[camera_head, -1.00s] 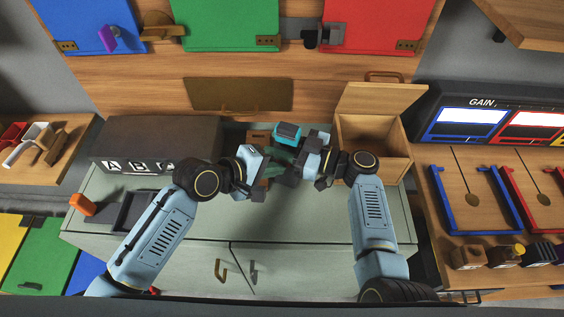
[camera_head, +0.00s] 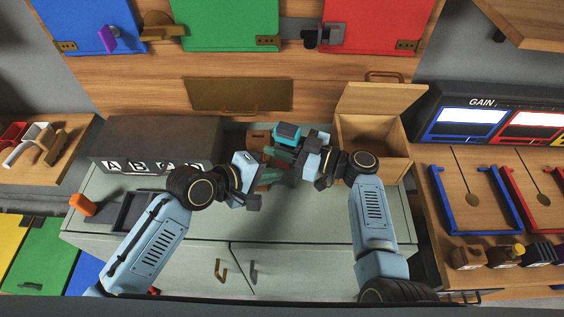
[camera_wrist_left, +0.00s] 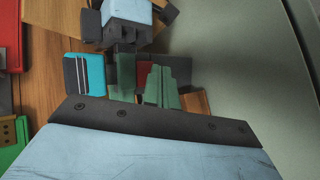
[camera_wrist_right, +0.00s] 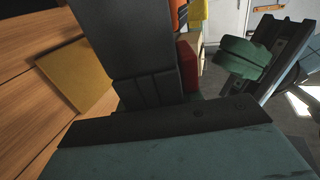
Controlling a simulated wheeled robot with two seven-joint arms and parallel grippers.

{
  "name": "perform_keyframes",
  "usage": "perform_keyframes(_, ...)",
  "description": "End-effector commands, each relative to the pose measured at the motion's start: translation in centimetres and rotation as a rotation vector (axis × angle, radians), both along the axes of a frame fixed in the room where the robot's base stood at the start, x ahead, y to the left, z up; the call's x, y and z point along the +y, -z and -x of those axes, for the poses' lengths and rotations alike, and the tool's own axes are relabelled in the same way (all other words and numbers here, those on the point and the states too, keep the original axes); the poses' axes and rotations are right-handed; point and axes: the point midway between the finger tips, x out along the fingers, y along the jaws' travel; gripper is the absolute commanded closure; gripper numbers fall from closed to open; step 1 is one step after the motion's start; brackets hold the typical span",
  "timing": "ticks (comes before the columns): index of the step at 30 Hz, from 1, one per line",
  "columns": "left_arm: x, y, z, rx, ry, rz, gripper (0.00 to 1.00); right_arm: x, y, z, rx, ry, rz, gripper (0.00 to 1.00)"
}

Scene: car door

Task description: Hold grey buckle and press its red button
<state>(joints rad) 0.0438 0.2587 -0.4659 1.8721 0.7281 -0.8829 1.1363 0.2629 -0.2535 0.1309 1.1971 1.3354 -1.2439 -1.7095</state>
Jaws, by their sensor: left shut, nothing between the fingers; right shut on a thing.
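My right gripper (camera_head: 285,156) is shut on a dark grey buckle above the grey worktop. In the right wrist view a dark grey block (camera_wrist_right: 152,50), which looks like the buckle, fills the space before the palm. A red part, which looks like its button (camera_wrist_left: 146,71), shows beside the right gripper's fingers in the left wrist view. My left gripper (camera_head: 267,177) is shut and empty, just left of and below the right one. Its green fingers (camera_wrist_left: 162,84) point towards the red part. The gap between them is hard to judge, and fingers hide much of the buckle.
A teal block (camera_head: 287,132) is just behind the grippers. A dark box with letter tiles (camera_head: 160,140) stands left and an open wooden box (camera_head: 372,145) right. The front of the grey worktop (camera_head: 300,220) is clear.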

Motion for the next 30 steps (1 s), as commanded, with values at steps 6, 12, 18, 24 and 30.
perform_keyframes(6, 0.5, 0.1, 1.3, 0.002, 0.0, 0.0, 1.0, 0.0, 0.0, 0.0, 0.0, 0.0, 0.0, 0.94)
perform_keyframes(12, 1.2, 0.1, 3.2, 0.002, 0.0, 0.0, 1.0, 0.0, 0.0, 0.0, 0.0, 0.0, 0.0, 0.94)
perform_keyframes(18, 1.7, 0.0, 4.5, 0.001, -0.001, 0.0, 1.0, 0.0, 0.0, 0.0, 0.0, 0.0, 0.0, 0.94)
perform_keyframes(24, 1.7, 0.0, 4.7, 0.001, -0.001, 0.0, 1.0, 0.0, 0.0, 0.0, 0.0, 0.0, 0.0, 0.94)
perform_keyframes(30, 1.7, 0.0, 4.7, 0.0, 0.0, 0.0, 1.0, 0.0, 0.0, 0.0, 0.0, 0.0, 0.0, 0.94)
